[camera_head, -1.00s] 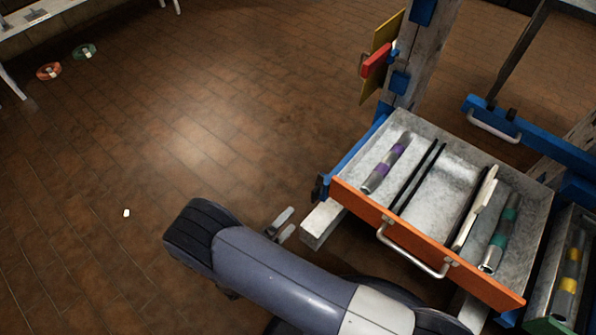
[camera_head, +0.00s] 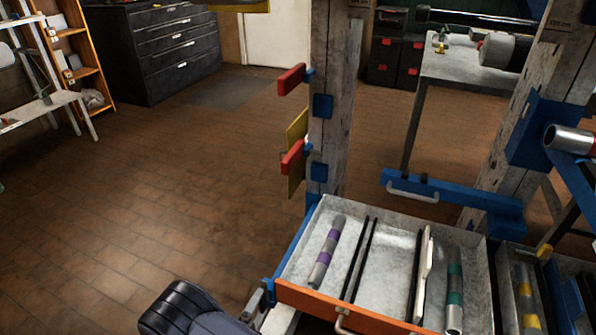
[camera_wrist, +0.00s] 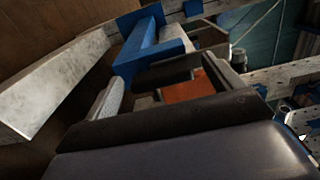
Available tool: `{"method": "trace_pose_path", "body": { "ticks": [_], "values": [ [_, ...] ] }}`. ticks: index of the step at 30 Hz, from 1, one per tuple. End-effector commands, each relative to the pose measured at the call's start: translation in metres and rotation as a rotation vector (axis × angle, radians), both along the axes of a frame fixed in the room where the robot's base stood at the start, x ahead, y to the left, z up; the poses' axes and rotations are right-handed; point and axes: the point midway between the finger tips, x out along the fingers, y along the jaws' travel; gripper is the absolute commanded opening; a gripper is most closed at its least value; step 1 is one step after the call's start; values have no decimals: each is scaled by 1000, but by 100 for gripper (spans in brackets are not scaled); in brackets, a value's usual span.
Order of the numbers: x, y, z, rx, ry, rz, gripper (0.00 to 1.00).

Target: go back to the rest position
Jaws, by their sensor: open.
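My gripper (camera_head: 257,301) is low in the head view, just left of the open drawer's front left corner. Its fingers are apart, with nothing seen between them. My dark arm links fill the bottom edge below it, and the rest of the arm is out of frame. In the wrist view the gripper parts show close up, with a blue beam and a strip of orange beyond them. I cannot tell whether the gripper touches the drawer.
The orange-fronted drawer (camera_head: 375,312) stands open, holding a purple-banded tube (camera_head: 327,252), a green-banded tube (camera_head: 454,290) and dark rods. A wooden post (camera_head: 334,110) with red handles (camera_head: 292,157) rises behind it. Another drawer with a yellow-banded tube (camera_head: 527,297) is at right. Floor at left is clear.

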Motion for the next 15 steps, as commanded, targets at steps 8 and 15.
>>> {"method": "trace_pose_path", "body": {
  "ticks": [8, 15],
  "values": [
    [0, 0, 0, 1, 0, 0, 87],
    [-14, 7, 1, -19, 8, 4, 87]
  ]
}}
